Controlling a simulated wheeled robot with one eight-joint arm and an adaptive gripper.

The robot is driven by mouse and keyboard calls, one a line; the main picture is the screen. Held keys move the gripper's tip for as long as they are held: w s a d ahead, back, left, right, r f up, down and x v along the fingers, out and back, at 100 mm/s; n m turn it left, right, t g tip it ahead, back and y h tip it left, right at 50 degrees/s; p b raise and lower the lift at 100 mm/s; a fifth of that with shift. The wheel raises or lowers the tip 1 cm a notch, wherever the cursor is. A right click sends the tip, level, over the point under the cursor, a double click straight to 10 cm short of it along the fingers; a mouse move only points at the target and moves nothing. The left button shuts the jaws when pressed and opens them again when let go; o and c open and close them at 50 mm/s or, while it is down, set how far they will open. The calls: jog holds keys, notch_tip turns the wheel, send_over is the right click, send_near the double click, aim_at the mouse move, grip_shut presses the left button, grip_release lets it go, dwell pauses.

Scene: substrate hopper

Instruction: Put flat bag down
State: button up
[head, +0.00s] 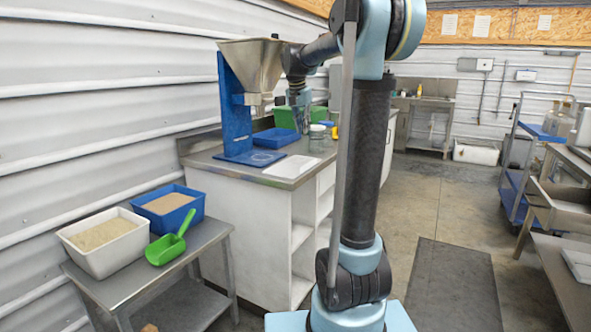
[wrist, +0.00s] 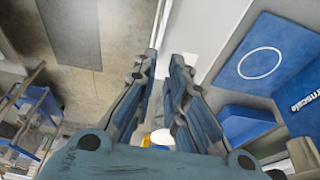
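A flat white rectangular thing (head: 291,166), which looks like the flat bag, lies on the steel counter near its front corner, right of the hopper stand's blue base. I cannot make out its markings. My gripper (head: 303,122) hangs over the counter behind it, pointing down. In the wrist view its two fingers (wrist: 165,62) stand apart with a narrow gap, and I see no bag between them. A pale surface shows beyond the fingertips; I cannot tell whether it is the bag or the counter.
A steel hopper (head: 252,65) stands on a blue stand (head: 234,110). A blue tray (head: 275,137), a green bin (head: 285,117) and a glass jar (head: 318,140) are on the counter. A low table (head: 150,268) holds two sand bins and a green scoop (head: 170,243).

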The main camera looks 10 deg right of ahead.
jog(key=x, duration=1.6)
jog(key=shift+w+f, duration=0.15)
jog(key=shift+f, duration=0.2)
jog(key=shift+c, duration=0.6)
grip_shut()
